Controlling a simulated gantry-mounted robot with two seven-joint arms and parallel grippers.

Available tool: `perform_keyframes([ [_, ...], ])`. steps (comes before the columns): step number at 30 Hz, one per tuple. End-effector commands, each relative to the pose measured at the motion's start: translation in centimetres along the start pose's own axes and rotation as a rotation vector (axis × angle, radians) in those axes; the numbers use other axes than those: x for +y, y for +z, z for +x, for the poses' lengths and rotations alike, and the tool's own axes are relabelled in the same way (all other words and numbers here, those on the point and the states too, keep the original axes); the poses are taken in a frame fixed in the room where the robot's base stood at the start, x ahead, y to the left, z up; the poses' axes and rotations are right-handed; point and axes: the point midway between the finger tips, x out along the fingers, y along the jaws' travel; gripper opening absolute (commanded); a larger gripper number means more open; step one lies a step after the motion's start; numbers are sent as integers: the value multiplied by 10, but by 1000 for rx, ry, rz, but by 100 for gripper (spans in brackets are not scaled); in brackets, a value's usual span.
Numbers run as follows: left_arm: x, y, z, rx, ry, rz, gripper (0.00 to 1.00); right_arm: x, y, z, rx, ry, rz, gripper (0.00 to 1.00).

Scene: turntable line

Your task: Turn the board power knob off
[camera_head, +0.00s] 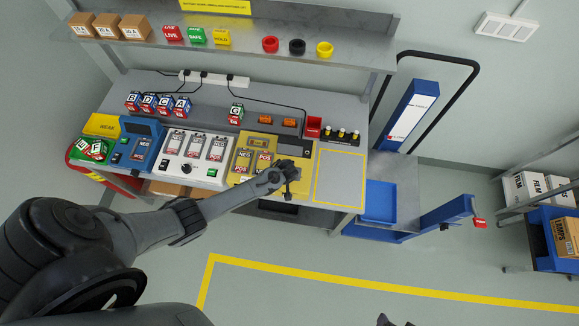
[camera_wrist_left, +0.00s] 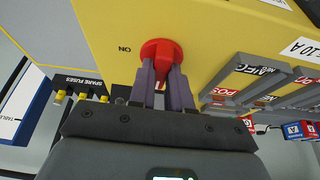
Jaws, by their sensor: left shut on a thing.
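The yellow board (camera_head: 233,172) stands on the workbench in the head view and fills much of the left wrist view (camera_wrist_left: 108,38). Its red power knob (camera_wrist_left: 160,48) shows in the left wrist view with an "ON" label (camera_wrist_left: 124,49) beside it. My left gripper (camera_head: 288,192) is at the board's front right corner and hides the knob in the head view. In the left wrist view its two purple fingers (camera_wrist_left: 161,80) are shut on the red knob. Dark tips, apparently of my right gripper (camera_head: 394,322), just show at the bottom edge, away from the bench.
Grey fuse holders (camera_wrist_left: 240,80) marked NEG and POS sit on the board near my left fingers. A spare fuses rack (camera_head: 341,134) stands behind a yellow-outlined clear area (camera_head: 340,178) right of the board. A white charger unit (camera_head: 193,160) stands to the left.

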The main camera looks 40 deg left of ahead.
Motion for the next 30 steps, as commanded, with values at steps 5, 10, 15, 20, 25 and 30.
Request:
perform_keyframes([
  [5, 0, 0, 0, 0, -10, -27, 0, 0, 0, 0, 0, 0, 0, 68],
  [10, 0, -1, 0, 1, -13, -33, 0, 0, 0, 0, 0, -1, 1, 68],
  [15, 0, -1, 0, 1, -13, -33, 0, -1, 0, 0, 1, -3, 4, 68],
  [20, 0, -1, 0, 1, -13, -33, 32, -2, -1, -1, 1, -6, 7, 68],
  [25, 0, -1, 0, 1, -13, -31, 44, -2, -1, -1, 2, -7, 9, 68],
  [30, 0, -1, 0, 1, -12, -31, 44, -2, -1, -1, 2, -7, 9, 68],
])
